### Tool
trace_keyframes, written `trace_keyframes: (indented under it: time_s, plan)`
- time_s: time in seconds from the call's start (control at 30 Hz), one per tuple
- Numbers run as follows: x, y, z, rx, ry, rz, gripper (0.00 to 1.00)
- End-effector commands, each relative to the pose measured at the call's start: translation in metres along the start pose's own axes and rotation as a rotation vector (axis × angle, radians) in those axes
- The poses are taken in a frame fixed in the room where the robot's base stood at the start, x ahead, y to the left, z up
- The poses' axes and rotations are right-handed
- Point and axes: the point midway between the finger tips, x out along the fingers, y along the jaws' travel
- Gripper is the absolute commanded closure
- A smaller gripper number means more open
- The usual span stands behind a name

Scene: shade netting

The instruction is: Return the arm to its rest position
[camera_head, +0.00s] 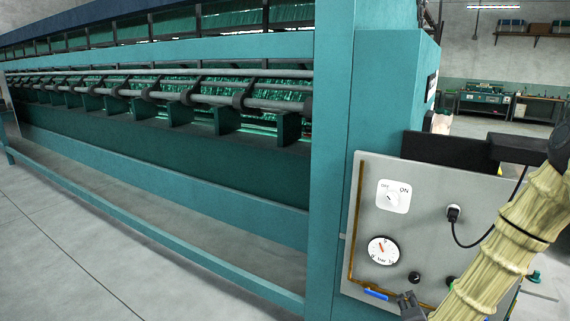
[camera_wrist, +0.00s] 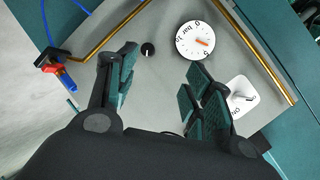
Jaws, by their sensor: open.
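My gripper (camera_wrist: 161,80) is open and empty in the wrist view, its two fingers apart in front of the grey control panel (camera_wrist: 180,90). In the head view only part of my gripper (camera_head: 411,305) shows at the bottom edge, by the panel's lower part. My arm (camera_head: 515,240), in a pale ribbed cover, comes in from the right and hides the panel's lower right part. No object is held.
The panel carries an OFF/ON switch (camera_head: 393,197), a bar gauge (camera_head: 383,250), a black knob (camera_head: 414,278) and a plugged cable (camera_head: 454,213). A blue-handled valve (camera_head: 376,294) sits at its lower edge. The long teal machine (camera_head: 180,160) fills the left; open floor (camera_head: 80,270) lies before it.

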Motion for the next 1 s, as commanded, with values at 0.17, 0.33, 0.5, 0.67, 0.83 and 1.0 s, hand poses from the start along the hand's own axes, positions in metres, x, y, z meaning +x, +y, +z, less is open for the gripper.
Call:
trace_keyframes:
  time_s: [0.17,0.33,0.5,0.67,0.83,1.0]
  plan:
    - [-0.024,0.078,0.071,-0.246,-0.185,0.131,0.49]
    - [-0.061,0.151,0.126,-0.474,-0.376,0.240,0.49]
    - [-0.111,0.223,0.170,-0.694,-0.585,0.333,0.49]
    - [-0.168,0.288,0.200,-0.892,-0.798,0.405,0.49]
    - [-0.225,0.339,0.215,-1.056,-1.000,0.454,0.49]
    - [-0.258,0.363,0.221,-1.139,-1.115,0.474,0.49]
